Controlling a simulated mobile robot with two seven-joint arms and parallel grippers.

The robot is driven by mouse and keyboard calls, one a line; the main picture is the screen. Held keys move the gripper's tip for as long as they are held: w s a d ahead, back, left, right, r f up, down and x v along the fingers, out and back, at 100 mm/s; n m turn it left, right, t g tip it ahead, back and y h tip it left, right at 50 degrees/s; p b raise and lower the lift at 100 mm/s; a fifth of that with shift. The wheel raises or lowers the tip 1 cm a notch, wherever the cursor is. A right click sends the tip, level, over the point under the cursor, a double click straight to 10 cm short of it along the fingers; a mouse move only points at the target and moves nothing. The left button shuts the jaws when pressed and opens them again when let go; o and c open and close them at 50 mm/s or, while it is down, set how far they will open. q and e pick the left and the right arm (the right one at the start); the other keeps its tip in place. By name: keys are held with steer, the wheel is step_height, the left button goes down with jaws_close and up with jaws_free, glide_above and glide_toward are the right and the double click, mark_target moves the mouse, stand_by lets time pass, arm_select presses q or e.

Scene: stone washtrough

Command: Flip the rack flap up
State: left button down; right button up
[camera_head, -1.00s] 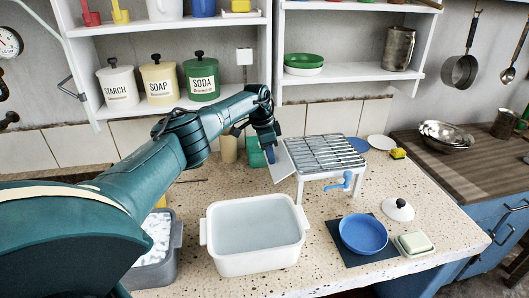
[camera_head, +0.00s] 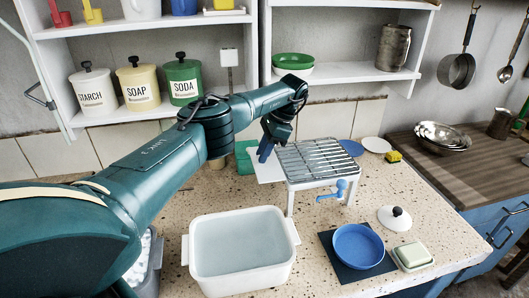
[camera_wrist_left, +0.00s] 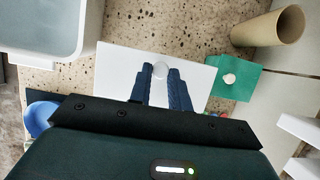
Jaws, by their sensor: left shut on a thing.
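In the left wrist view the flap (camera_wrist_left: 116,72) is a flat white panel with a round pale knob (camera_wrist_left: 160,70). My left gripper (camera_head: 264,153) is over the flap, shut on its knob; the fingers (camera_wrist_left: 160,75) stand on either side of the knob in the wrist view. My right gripper is not in view.
A white basin (camera_head: 205,285) of water stands in front and left of the rack. A blue bowl (camera_head: 360,245) on a dark mat, a soap dish (camera_head: 413,256) and a white lid (camera_head: 394,218) lie front right. Shelves hang behind. A beige cup (camera_wrist_left: 268,29) stands near the wall.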

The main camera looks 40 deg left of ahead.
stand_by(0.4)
arm_select(q)
steer(key=c, duration=1.6)
jaws_free()
steer(key=o, duration=0.3)
steer(key=shift+r, duration=0.1)
